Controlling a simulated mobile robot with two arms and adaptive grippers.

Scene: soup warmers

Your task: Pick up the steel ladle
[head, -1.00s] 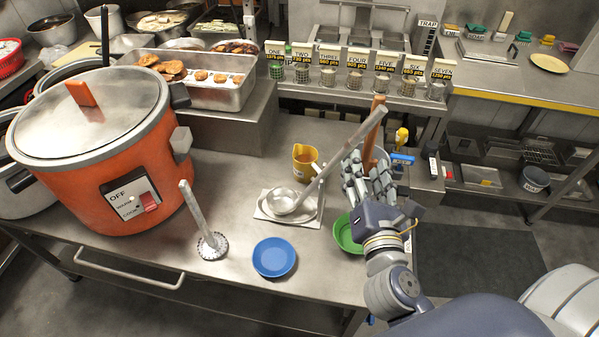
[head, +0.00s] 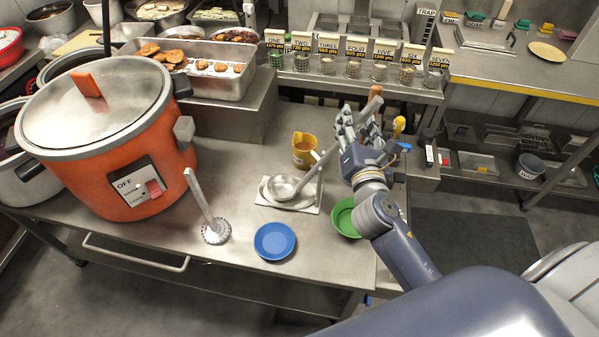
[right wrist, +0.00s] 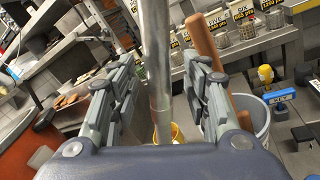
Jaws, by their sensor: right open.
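The steel ladle (head: 283,187) rests with its bowl on a metal spoon rest (head: 308,206) on the steel counter. My right gripper (head: 350,127) is open at the upper handle. In the right wrist view the ladle handle (right wrist: 157,65) stands between the two spread fingers of the right gripper (right wrist: 158,85), with gaps on both sides. My left gripper is not in view.
A wooden-handled tool (right wrist: 203,48) stands in a grey container (right wrist: 250,118) close to the right finger. A yellow jug (head: 304,150), a green bowl (head: 343,218), a blue plate (head: 274,241) and a masher (head: 206,212) are near. A large orange warmer (head: 110,150) stands at left.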

